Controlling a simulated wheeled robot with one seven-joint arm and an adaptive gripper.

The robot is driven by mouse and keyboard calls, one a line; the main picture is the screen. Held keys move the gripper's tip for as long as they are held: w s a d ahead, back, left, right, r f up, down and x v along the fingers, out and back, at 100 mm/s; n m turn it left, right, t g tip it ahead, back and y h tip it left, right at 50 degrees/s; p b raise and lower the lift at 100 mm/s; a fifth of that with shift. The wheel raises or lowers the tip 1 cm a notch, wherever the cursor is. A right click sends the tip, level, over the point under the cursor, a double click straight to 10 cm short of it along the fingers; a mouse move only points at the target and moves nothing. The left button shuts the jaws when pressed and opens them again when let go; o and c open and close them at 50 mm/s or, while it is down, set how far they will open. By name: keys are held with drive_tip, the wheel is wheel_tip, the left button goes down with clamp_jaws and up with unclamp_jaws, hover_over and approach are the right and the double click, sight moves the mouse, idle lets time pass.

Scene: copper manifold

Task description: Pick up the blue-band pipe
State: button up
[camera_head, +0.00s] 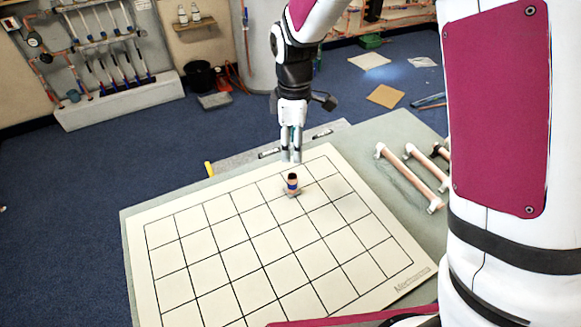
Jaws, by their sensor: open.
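The blue-band pipe (292,183) is a short copper piece with a dark blue band. It stands upright on the gridded cream board (190,271), near the board's far edge, with a small pale base or fitting at its foot. My gripper (291,158) hangs pointing down just above and behind the pipe in the head view. It is open and empty, its fingertips apart from the pipe by a small gap. How far the fingers are from the pipe in depth is hard to tell.
Several copper pipes with white end fittings (408,178) lie at the right of the green-grey table (400,125). A yellow-ended object (209,169) and small dark-and-white items lie along the far edge. Most of the board is clear.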

sight(292, 176)
wheel_tip(292, 176, down, 8)
drive_tip(key=shift+f, duration=0.15)
wheel_tip(292, 176, down, 4)
drive_tip(key=shift+s+a+f+p, duration=0.15)
drive_tip(key=shift+f+p, duration=0.05)
drive_tip(key=shift+p, duration=0.45)
drive_tip(key=shift+f, duration=0.45)
clamp_jaws()
